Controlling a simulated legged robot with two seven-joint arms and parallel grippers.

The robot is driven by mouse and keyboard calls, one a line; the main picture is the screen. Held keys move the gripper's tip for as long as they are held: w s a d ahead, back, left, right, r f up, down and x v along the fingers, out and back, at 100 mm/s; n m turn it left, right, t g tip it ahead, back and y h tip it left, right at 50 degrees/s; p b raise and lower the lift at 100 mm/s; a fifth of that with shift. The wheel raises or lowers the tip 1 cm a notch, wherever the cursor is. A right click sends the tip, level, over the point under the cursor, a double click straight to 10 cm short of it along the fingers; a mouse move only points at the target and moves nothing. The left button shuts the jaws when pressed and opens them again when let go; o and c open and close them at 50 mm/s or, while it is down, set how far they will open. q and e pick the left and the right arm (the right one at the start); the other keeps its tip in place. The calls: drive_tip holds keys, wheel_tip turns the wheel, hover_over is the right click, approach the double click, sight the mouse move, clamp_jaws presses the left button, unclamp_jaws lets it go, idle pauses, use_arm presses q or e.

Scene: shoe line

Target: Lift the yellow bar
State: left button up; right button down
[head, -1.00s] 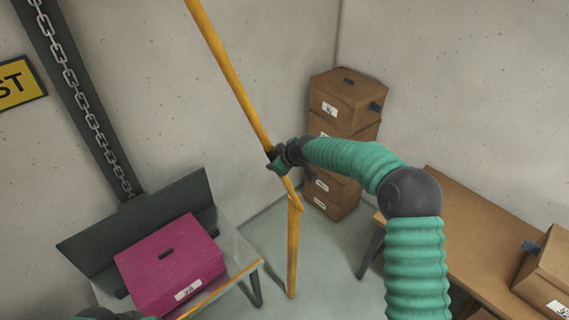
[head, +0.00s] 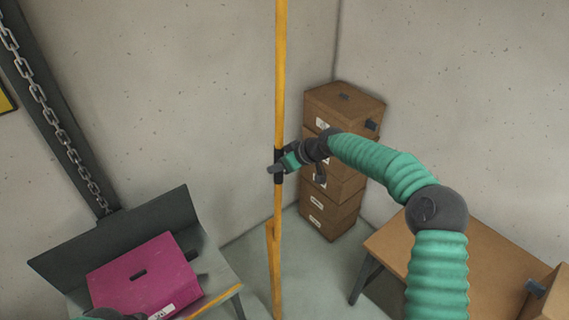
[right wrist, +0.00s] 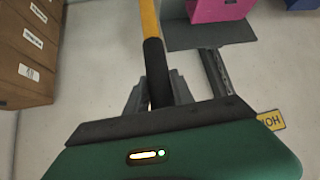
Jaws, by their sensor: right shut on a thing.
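The yellow bar (head: 281,80) stands close to upright in the head view and runs out of the top edge. Its lower end meets a yellow post (head: 275,275) above the floor. My right gripper (head: 278,168) is shut on the bar's black grip section. In the right wrist view the bar (right wrist: 149,20) and its black grip (right wrist: 156,70) run down between the fingers, and the grip's lower end is hidden by my gripper body. Only a bit of my left arm shows at the lower left edge of the head view; its gripper is out of view.
Stacked brown boxes (head: 335,190) stand in the corner behind my right gripper. A magenta box (head: 145,278) sits on a grey bench (head: 212,262) at the lower left. A brown table (head: 440,245) is at the right. A chain (head: 45,110) hangs along a dark beam at the left.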

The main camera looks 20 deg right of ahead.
drive_tip(key=shift+s+a+f, duration=0.2)
drive_tip(key=shift+a, duration=0.2)
drive_tip(key=c, duration=1.4)
unclamp_jaws()
drive_tip(key=shift+o, duration=1.2)
drive_tip(key=shift+w+d, duration=0.15)
drive_tip(key=shift+o, duration=0.3)
drive_tip(key=shift+w+d, duration=0.15)
drive_tip(key=shift+d, duration=0.1)
drive_tip(key=shift+w+d, duration=0.1)
drive_tip(key=shift+d, duration=0.4)
drive_tip(key=shift+a+r, duration=0.1)
drive_tip(key=shift+a, duration=0.5)
drive_tip(key=shift+s+d+r+b, duration=0.2)
drive_tip(key=shift+s+d+b, duration=0.05)
drive_tip(key=shift+b, duration=0.15)
use_arm(q)
drive_tip(key=s+b+x, duration=0.1)
drive_tip(key=b+x, duration=0.6)
drive_tip(key=shift+a+f, duration=0.2)
drive_tip(key=shift+f, duration=0.35)
use_arm(e)
drive_tip(key=v, duration=1.6)
